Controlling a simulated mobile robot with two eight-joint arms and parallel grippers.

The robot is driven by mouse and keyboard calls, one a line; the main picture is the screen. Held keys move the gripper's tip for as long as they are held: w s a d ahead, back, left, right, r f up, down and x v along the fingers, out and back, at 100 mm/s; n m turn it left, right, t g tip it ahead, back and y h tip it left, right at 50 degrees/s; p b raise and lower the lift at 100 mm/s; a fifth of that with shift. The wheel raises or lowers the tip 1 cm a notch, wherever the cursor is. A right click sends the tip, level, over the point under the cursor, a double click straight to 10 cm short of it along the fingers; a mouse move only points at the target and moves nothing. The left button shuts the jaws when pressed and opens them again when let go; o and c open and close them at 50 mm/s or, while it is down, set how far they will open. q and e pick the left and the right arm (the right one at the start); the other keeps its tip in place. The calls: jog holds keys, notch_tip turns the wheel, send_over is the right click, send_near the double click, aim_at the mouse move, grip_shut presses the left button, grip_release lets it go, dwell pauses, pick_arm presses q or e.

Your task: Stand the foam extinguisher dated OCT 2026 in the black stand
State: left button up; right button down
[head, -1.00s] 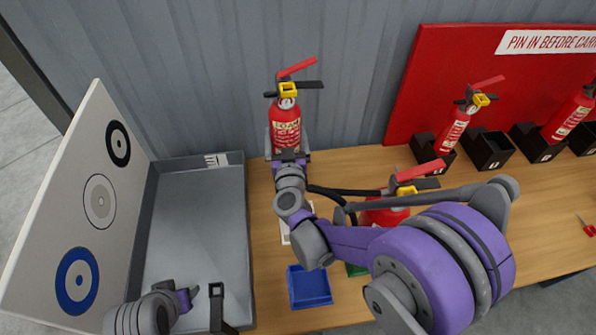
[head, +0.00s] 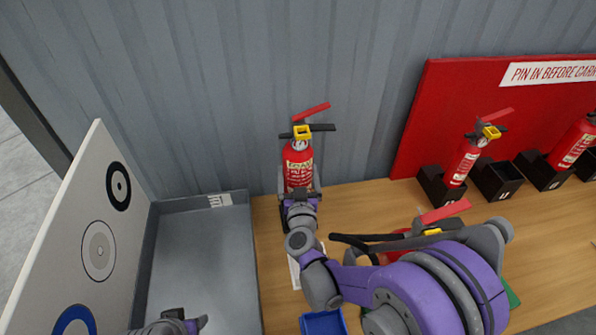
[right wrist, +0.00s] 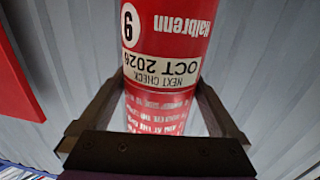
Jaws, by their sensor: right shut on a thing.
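The foam extinguisher (head: 298,165) is red, with a red lever and yellow pin tag, and is upright near the back wall. In the right wrist view its label (right wrist: 165,68) reads NEXT CHECK OCT 2026, upside down. My right gripper (head: 299,182) is shut around its body; the two fingers also show in the right wrist view (right wrist: 160,112). Its base is hidden behind my gripper, so I cannot tell what it rests on. An empty black stand (head: 497,180) is by the red board. My left gripper (head: 190,324) is low over the grey tray, partly cut off.
Other extinguishers stand in black holders at right, one here (head: 465,155). Another extinguisher (head: 442,213) is partly behind my right arm. The grey tray (head: 228,200), target board (head: 98,250) and blue box (head: 322,323) are at left and front.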

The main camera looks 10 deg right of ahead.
jog(key=shift+f, duration=2.45)
